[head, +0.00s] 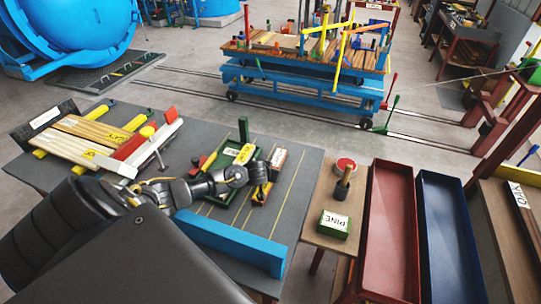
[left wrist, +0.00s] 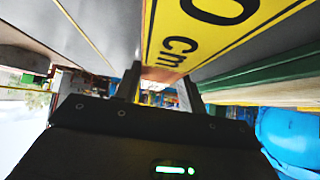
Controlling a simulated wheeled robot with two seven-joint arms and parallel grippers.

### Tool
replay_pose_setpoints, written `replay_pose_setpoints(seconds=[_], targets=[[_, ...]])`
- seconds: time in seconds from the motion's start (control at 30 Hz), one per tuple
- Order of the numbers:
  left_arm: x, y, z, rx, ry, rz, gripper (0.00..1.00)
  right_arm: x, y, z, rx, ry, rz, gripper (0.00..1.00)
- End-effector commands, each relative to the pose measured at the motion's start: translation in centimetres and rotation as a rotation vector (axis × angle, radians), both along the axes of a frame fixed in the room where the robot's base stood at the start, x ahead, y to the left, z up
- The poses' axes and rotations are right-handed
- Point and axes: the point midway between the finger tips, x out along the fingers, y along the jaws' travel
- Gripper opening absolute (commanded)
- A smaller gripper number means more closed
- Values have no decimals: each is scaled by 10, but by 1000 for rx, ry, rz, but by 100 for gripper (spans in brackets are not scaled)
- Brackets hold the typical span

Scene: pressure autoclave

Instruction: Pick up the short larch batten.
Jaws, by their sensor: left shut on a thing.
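My left gripper (head: 260,178) reaches in from the left over the grey table and is shut. In the left wrist view its two fingers (left wrist: 157,92) close on a wooden piece with a brown end (left wrist: 160,74) and a large yellow label (left wrist: 205,28) reading "0 cm" in part. I take this piece for the short larch batten, but no wood name is readable on it. In the head view the gripper hides much of it, beside a green tray (head: 226,188) and a reddish block with a white label (head: 278,157). I cannot tell whether it touches the table. My right gripper is not in view.
Several battens (head: 90,130) with yellow labels lie at the table's left. A blue bar (head: 225,243) runs along its front. A green block marked PINE (head: 335,224), a red trough (head: 390,235) and a blue trough (head: 450,240) stand right. A loaded blue cart (head: 300,82) stands behind.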

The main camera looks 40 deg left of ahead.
Motion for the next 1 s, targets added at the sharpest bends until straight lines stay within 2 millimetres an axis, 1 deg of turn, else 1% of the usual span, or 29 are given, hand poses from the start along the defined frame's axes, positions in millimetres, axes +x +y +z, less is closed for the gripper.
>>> replay_pose_setpoints(seconds=[0.13, 0.23, 0.5, 0.6, 0.7, 0.8, 1.0], targets=[[1, 0, 9, -1, -4, 1, 12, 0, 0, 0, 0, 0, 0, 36], [1, 0, 22, -1, -5, 0, 12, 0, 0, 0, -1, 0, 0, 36], [1, 0, 76, -2, -6, 1, 12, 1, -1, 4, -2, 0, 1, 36], [1, 0, 90, -2, -4, 0, 12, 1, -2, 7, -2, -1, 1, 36], [1, 0, 97, 0, -2, 1, 12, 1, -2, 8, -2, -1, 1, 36], [0, 0, 100, -1, -2, 1, 12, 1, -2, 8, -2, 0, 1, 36], [0, 0, 101, 0, -2, 1, 12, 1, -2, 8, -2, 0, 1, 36]])
